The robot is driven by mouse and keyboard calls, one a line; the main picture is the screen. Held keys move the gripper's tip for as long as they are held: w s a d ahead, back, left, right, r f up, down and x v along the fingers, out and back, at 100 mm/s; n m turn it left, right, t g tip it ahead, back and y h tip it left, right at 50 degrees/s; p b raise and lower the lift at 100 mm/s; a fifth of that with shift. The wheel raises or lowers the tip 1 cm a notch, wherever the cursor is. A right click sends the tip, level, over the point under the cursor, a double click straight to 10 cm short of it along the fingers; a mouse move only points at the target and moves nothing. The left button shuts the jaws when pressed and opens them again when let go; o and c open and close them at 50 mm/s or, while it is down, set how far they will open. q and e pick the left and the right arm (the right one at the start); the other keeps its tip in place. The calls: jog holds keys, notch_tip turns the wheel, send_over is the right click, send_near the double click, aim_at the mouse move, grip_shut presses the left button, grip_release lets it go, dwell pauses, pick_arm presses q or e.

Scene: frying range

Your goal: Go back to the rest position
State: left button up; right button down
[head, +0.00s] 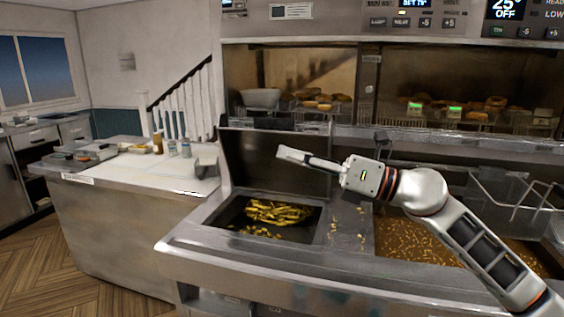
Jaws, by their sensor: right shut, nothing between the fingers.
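My right arm comes in from the lower right. My right gripper (281,153) is shut and empty, pointing left. In the picture it lies in front of the dark upright back panel (270,180) behind the fry station, above and to the right of the fries. It appears to touch nothing, though the exact gap to the panel is hard to tell. My left gripper is not in view.
A sunken tray of fries (278,212) lies below the gripper. Beside it are a fryer vat of bubbling oil (400,235) and wire baskets (512,188). Food warmers (310,75) stand behind. A white-topped counter (135,172) with bottles is at left.

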jog(key=s+d+f+m+t+h, duration=0.1)
jog(key=d+f+m+t+h, duration=0.25)
jog(key=f+m, duration=0.7)
jog(key=s+d+f+m+t+h, duration=0.1)
jog(key=d+f+m+t+h, duration=0.25)
jog(key=f+m, duration=0.7)
jog(key=s+d+f+m+t+h, duration=0.2)
jog(key=d+f+m+t+h, duration=0.15)
jog(key=f+m, duration=0.7)
jog(key=s+d+f+m+g+h, duration=0.2)
jog(key=s+f+m, duration=0.1)
jog(key=s+f, duration=0.4)
jog(key=s+d+f+m+g+h, duration=0.1)
jog(key=s+d+f+m+g, duration=0.1)
jog(key=s+f, duration=0.6)
jog(key=s+d+f+m+g+h, duration=0.2)
jog(key=s+d+f+m, duration=0.2)
jog(key=f, duration=1)
jog(key=s, duration=0.3)
jog(key=shift+s+f+h, duration=0.15)
jog(key=shift+s+h, duration=0.2)
jog(key=shift+a, duration=0.1)
